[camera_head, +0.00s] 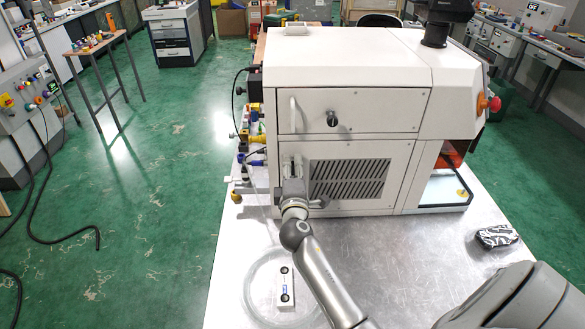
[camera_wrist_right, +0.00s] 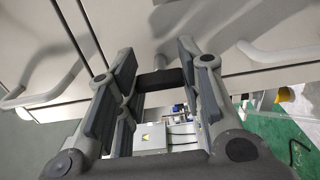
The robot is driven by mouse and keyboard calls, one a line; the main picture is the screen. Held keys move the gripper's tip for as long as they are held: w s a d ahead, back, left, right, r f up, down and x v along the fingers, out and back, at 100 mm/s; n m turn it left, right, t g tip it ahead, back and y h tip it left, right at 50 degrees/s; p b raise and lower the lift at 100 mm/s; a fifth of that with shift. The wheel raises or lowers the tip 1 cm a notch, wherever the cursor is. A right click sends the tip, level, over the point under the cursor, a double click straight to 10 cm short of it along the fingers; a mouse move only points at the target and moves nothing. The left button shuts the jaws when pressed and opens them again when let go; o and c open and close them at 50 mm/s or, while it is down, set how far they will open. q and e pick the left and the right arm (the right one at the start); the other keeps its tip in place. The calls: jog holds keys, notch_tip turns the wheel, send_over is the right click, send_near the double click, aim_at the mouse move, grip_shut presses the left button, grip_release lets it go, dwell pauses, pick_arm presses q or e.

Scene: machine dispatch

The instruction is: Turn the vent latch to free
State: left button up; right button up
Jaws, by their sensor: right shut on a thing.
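The white machine (camera_head: 350,65) stands on the metal bench, with a slotted vent grille (camera_head: 349,180) in its lower front panel. My right gripper (camera_head: 292,178) is at the left edge of that panel, beside the grille. In the right wrist view its fingers (camera_wrist_right: 158,88) stand on either side of a dark bar-like part (camera_wrist_right: 160,80), which appears to be the vent latch, and the gripper is shut on it. The gripper hides most of the latch in the head view, so its turn angle cannot be told. My left gripper is not in view.
Above the grille is a panel with a handle (camera_head: 293,115) and a round knob (camera_head: 332,119). Fittings and hoses (camera_head: 247,150) crowd the machine's left side. A white device (camera_head: 286,288) and a dark wrapped item (camera_head: 497,236) lie on the bench (camera_head: 420,270).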

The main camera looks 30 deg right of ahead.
jog(key=shift+r, duration=0.1)
dwell(0.3)
jog(key=o, duration=1)
jog(key=shift+o, duration=0.2)
jog(key=v, duration=1.2)
jog(key=shift+d, duration=0.1)
